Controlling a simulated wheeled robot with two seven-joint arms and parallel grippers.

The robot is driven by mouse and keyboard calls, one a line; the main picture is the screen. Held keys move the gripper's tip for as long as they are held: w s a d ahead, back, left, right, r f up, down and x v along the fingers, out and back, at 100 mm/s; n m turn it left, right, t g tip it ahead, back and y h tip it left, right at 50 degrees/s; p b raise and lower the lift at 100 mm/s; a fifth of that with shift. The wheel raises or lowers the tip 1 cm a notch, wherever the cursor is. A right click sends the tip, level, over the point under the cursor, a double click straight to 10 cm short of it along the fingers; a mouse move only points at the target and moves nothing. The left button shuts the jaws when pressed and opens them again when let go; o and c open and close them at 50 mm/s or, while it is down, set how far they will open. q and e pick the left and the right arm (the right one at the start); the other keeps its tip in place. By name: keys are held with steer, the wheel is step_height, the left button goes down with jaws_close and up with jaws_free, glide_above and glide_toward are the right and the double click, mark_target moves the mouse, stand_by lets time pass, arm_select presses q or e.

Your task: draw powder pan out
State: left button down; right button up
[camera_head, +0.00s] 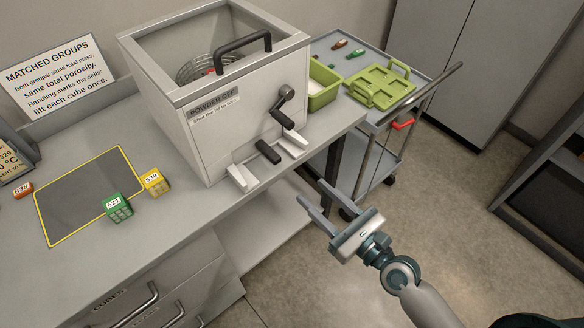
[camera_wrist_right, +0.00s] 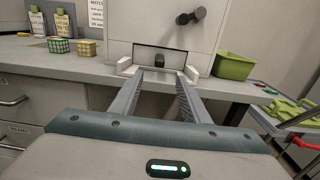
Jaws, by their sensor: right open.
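The powder pan sits in the low front opening of the white powder-off box (camera_head: 215,135). Its dark pull handle (camera_head: 268,152) sticks out between two white rails, and it also shows in the right wrist view (camera_wrist_right: 159,58). The pan's inside is hidden. My right gripper (camera_head: 311,191) is open and empty, in front of the box and past the bench edge. In the right wrist view its fingers (camera_wrist_right: 159,76) point at the opening, with the handle between and beyond their tips, not touched. My left gripper is not in view.
A crank (camera_head: 283,105) and a top handle (camera_head: 243,47) jut from the box. A green cube (camera_head: 118,207) and a yellow cube (camera_head: 155,182) stand by the grey mat (camera_head: 75,200). A green bin (camera_head: 322,88) and a cart (camera_head: 350,55) are at right. Floor before the bench is clear.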

mark_target(278, 160)
steer(key=p+x, duration=0.3)
steer(key=x, duration=1.2)
steer(key=shift+w+a+p, duration=0.2)
steer(key=shift+w+p, duration=0.1)
steer(key=shift+w+a, duration=0.35)
steer(key=shift+w, duration=0.1)
jaws_close()
